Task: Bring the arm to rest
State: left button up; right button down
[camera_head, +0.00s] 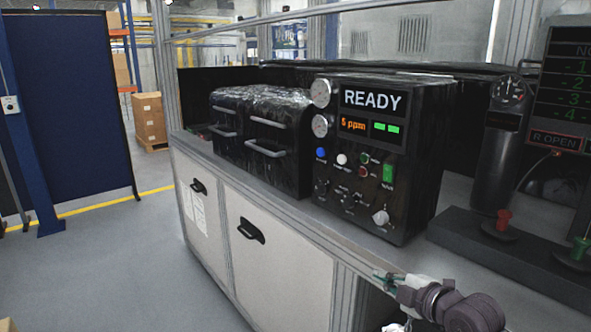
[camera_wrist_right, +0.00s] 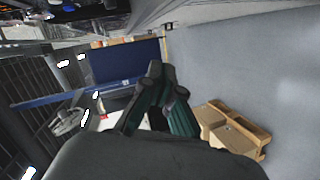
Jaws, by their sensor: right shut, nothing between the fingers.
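My right gripper (camera_head: 388,283) is at the lower right of the head view, in front of the workbench's front edge and below the control box. It also shows in the right wrist view (camera_wrist_right: 162,80), where its dark fingers come together with nothing between them. It is shut and empty. My right arm's dark wrist links show at the bottom right of the head view. My left gripper is not in view.
A black control box (camera_head: 425,160) with a READY display stands on the workbench (camera_head: 300,217). Open floor (camera_head: 110,270) lies left.

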jog(key=s+a+f+m+g+h, duration=0.1)
jog(key=s+a+f+m+g, duration=0.25)
jog(key=s+f, duration=0.65)
jog(key=s+d+f+m+g+h, duration=0.15)
jog(key=s+f+m, duration=0.3)
jog(key=s, duration=0.45)
jog(key=s+d+f+m+g+h, duration=0.1)
jog(key=s+f+m+g+h, duration=0.15)
jog(key=s+m, duration=0.4)
jog(key=s+d+f+m+g+h, duration=0.1)
jog(key=s+f+m+g, duration=0.2)
jog(key=s, duration=0.8)
jog(key=s+d+f+x, duration=0.1)
jog(key=s+x, duration=0.2)
jog(key=x, duration=1)
jog(key=s+x, duration=0.2)
jog(key=x, duration=1.1)
jog(key=s+d+f+g, duration=0.1)
jog(key=s+d+f, duration=0.2)
jog(key=s+f, duration=1.4)
jog(key=shift+s+n+h, duration=0.3)
jog(key=shift+s+n, duration=0.1)
jog(key=shift+n, duration=0.05)
jog(key=shift+d+f, duration=0.1)
jog(key=shift+f, duration=0.05)
